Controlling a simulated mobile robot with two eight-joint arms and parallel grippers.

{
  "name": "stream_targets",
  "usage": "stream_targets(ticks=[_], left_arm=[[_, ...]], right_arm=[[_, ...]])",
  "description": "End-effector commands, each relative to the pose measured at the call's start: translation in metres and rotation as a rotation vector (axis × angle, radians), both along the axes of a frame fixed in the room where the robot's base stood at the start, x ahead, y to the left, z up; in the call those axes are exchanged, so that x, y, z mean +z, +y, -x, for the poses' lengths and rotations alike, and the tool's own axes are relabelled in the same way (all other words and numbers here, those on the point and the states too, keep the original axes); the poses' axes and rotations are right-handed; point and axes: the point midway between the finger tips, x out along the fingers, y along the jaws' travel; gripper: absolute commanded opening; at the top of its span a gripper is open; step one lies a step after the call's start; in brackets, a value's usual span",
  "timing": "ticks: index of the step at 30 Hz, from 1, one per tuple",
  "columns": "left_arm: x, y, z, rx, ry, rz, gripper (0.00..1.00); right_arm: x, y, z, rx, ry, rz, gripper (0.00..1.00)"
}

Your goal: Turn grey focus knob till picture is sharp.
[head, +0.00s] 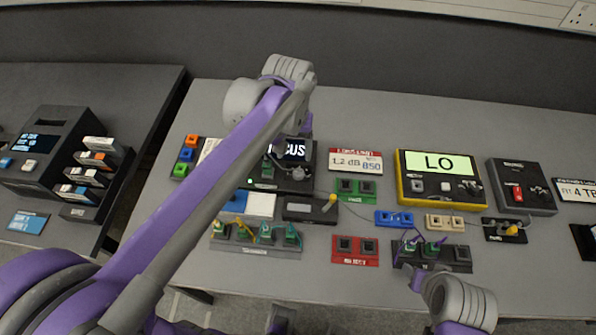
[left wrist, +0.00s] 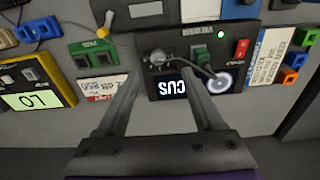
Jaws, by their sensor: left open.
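The dark focus unit (head: 262,184) stands at the middle left of the bench, partly behind my left arm.
A grey cable (left wrist: 190,66) curves across the unit beside a green plug and a bright round lamp (left wrist: 221,83). A yellow meter reading "LO" (head: 440,180) and green (head: 356,189) and red (head: 355,250) socket blocks lie to the right.

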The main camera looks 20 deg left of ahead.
Motion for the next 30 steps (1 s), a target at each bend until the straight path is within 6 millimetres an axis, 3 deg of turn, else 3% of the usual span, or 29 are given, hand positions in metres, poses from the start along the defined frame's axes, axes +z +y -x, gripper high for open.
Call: stream_targets(ticks=[4,11,24,30], left_arm=[[-0.005,-0.003,-0.021,0.027,0.058,-0.001,0.69],[-0.017,-0.003,-0.026,0.036,0.075,-0.001,0.69],[-0.095,-0.003,-0.026,0.036,0.074,-0.001,0.69],[-0.111,-0.003,-0.026,0.036,0.073,-0.001,0.69]], right_arm=[[-0.007,0.0,0.002,0.0,0.003,0.0,0.5],[-0.009,0.0,0.002,0.0,0.004,0.0,0.5],[-0.016,0.0,0.004,0.0,0.007,0.0,0.5],[-0.017,0.0,0.004,0.0,0.008,0.0,0.5]])
